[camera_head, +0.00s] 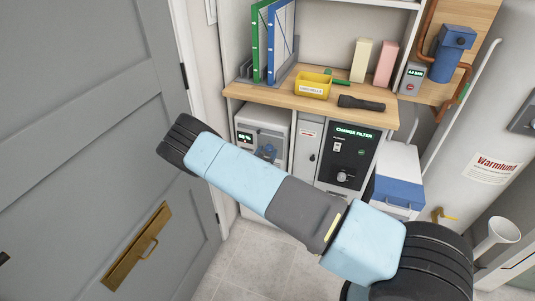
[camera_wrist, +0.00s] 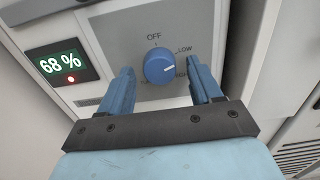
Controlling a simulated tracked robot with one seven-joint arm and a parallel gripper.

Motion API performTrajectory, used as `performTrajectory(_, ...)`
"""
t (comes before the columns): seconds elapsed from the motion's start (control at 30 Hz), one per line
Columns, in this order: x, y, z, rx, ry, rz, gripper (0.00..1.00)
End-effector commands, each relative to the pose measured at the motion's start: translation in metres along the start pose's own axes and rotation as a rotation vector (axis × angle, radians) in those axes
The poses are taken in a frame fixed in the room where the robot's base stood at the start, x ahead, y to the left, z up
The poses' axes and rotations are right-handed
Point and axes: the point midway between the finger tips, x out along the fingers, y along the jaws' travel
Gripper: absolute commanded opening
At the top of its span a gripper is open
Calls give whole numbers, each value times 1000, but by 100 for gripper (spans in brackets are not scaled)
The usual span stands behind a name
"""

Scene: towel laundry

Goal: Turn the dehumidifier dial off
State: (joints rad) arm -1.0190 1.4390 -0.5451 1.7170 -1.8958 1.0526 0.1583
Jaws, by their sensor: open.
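The dehumidifier (camera_head: 277,117) is a pale unit under the wooden counter, partly hidden by my arm in the head view. Its grey panel (camera_wrist: 116,29) shows in the wrist view. The round blue dial (camera_wrist: 157,65) has a white mark pointing right and slightly down, below the LOW label and away from OFF at the top. A label near the right finger is partly hidden. My gripper (camera_wrist: 159,73) is open, with one blue finger on each side of the dial and visible gaps between. Blue parts by the unit in the head view are too small to tell apart.
A display (camera_wrist: 62,64) reading 68 % with a red light is left of the panel. A black CHANGE FILTER unit (camera_head: 348,158) stands to the right. The counter (camera_head: 285,97) above holds a yellow bin (camera_head: 313,85) and a flashlight (camera_head: 361,103). A grey door (camera_head: 80,130) fills the left.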

Motion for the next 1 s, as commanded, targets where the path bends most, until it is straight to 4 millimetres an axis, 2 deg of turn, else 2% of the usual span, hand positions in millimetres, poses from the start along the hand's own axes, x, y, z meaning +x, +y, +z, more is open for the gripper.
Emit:
performTrajectory(0.13, 0, 0, 0, 0, 0, 0, 63)
performTrajectory(0.7, 0, 0, 0, 1, 0, 0, 9)
performTrajectory(1.0, 0, 0, 0, -35, 0, 0, 8)
